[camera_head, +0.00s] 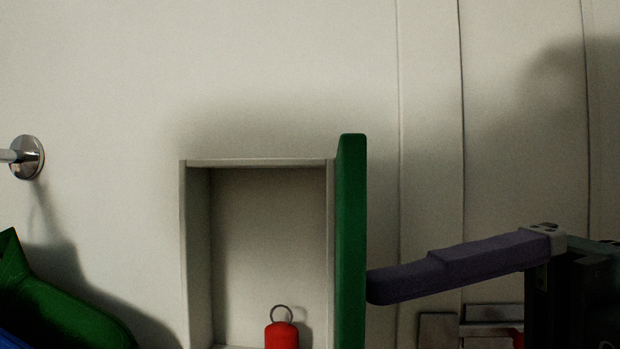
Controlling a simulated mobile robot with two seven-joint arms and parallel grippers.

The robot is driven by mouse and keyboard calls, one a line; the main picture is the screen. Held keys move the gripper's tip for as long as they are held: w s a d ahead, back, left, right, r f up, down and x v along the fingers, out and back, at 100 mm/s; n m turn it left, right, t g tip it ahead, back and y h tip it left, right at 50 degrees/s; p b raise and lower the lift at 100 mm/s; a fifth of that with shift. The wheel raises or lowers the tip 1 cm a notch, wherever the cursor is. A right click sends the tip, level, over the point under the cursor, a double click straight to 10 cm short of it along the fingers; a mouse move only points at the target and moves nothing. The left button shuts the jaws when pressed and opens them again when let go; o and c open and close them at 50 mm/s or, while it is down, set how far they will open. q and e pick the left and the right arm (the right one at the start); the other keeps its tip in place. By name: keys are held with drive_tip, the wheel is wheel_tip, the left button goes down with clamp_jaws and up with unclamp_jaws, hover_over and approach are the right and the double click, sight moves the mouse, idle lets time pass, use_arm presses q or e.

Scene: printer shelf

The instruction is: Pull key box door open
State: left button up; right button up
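The key box (196,250) is a pale box on the wall in the head view, with its front open. Its green door (351,240) stands out at the box's right side, seen nearly edge-on. A red key tag (281,335) with a metal ring is inside at the bottom. My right gripper (372,288) comes in from the right. One long dark finger points left, its tip at or very near the door's outer side. Whether it touches cannot be told. The other finger cannot be made out. My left gripper is not in view.
A round metal wall fitting (28,157) with a bar is at the left. A green shape (60,305) with a blue part fills the lower left corner. Pale and red items (490,326) show low behind my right arm. The wall above the box is bare.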

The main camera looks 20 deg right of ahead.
wheel_tip(320, 180, up, 17)
drive_tip(key=y+b, duration=0.1)
drive_tip(key=shift+w+m, duration=0.2)
drive_tip(key=shift+m, duration=0.1)
